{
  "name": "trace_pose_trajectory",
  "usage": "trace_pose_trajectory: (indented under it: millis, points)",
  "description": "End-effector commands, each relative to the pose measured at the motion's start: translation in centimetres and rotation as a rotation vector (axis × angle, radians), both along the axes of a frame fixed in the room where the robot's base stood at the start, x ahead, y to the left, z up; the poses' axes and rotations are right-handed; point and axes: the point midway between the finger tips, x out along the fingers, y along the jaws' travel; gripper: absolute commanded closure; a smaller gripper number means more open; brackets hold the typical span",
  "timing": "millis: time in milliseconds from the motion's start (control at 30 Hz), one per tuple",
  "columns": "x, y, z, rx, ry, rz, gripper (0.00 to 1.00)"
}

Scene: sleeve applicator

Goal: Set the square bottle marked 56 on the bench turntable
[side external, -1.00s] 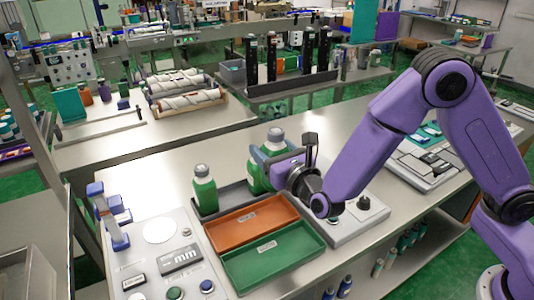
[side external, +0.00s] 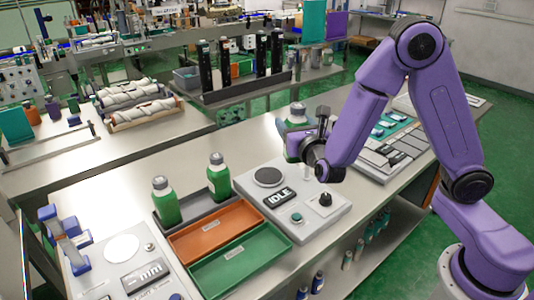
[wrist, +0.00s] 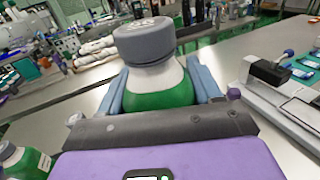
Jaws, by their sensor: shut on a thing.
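My gripper (side external: 303,134) is shut on a green bottle (side external: 292,150) with a grey cap and pale shoulder. The bottle is upright, behind the grey IDLE unit; its height above the bench is unclear. In the wrist view, the bottle (wrist: 160,98) sits between the blue fingers of my gripper (wrist: 160,88). Its cap top has a marking I cannot read. A dark round disc (side external: 269,177), apparently the turntable, is on the IDLE unit and empty. A pale disc (side external: 122,248) on the left panel is also bare.
Two similar green bottles, a left one (side external: 165,203) and a right one (side external: 218,178), stand in a grey tray (side external: 194,215). An orange tray (side external: 215,232) and a green tray (side external: 240,262) lie in front, empty. A knob (side external: 325,200) rises from the IDLE unit. Bare bench lies behind.

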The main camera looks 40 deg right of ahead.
Motion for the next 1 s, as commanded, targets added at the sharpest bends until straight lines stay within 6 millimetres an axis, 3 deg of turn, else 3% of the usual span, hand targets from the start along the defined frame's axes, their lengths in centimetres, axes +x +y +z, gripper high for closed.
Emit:
trace_pose_trajectory:
  millis: [233,500,867,1000]
  points:
    - [5.0,0.3,-2.2,-0.001,-0.002,-0.004,0.8]
    - [8.0,0.6,-5.9,-0.002,0.0,-0.001,0.8]
    - [9.9,0.8,-8.1,-0.001,-0.002,0.0,0.8]
    - [9.9,0.8,-10.0,-0.002,0.001,0.001,0.8]
